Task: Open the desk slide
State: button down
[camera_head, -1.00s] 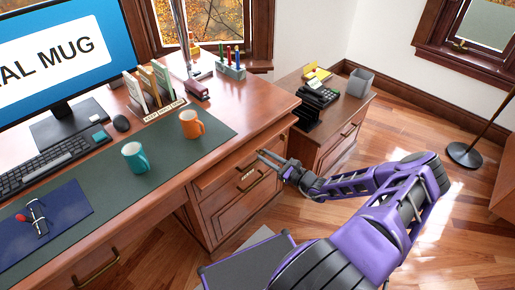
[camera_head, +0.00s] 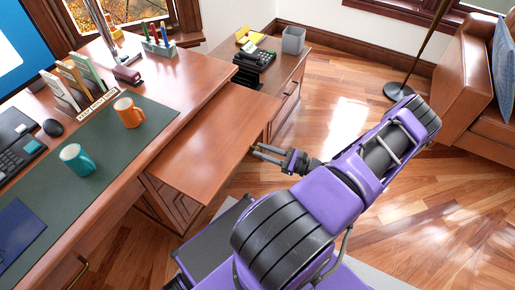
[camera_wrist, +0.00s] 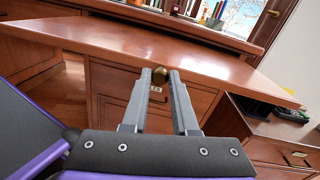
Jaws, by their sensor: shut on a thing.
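The desk slide (camera_head: 215,138) is a flat wooden board that sticks far out from the right part of the desk, above its drawers. In the wrist view the slide (camera_wrist: 130,38) spans the picture as a broad wooden top. A small round brass knob (camera_wrist: 159,69) sits at its front edge. My gripper (camera_head: 254,150) is at the slide's front edge. In the wrist view my gripper (camera_wrist: 160,78) has its two fingers on either side of the knob, shut on it. The knob is hidden in the head view.
The desk (camera_head: 205,58) carries an orange mug (camera_head: 128,113) and a teal mug (camera_head: 77,160) on a green mat. A side cabinet (camera_head: 285,72) with a phone (camera_head: 254,60) stands to the right of the slide. Open wooden floor (camera_head: 330,110) lies to the right, before a leather armchair (camera_head: 470,80).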

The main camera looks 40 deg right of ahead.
jog(key=c, duration=0.7)
grip_release()
jog(key=b+v, duration=0.1)
jog(key=v, duration=1.6)
jog(key=shift+s, duration=0.25)
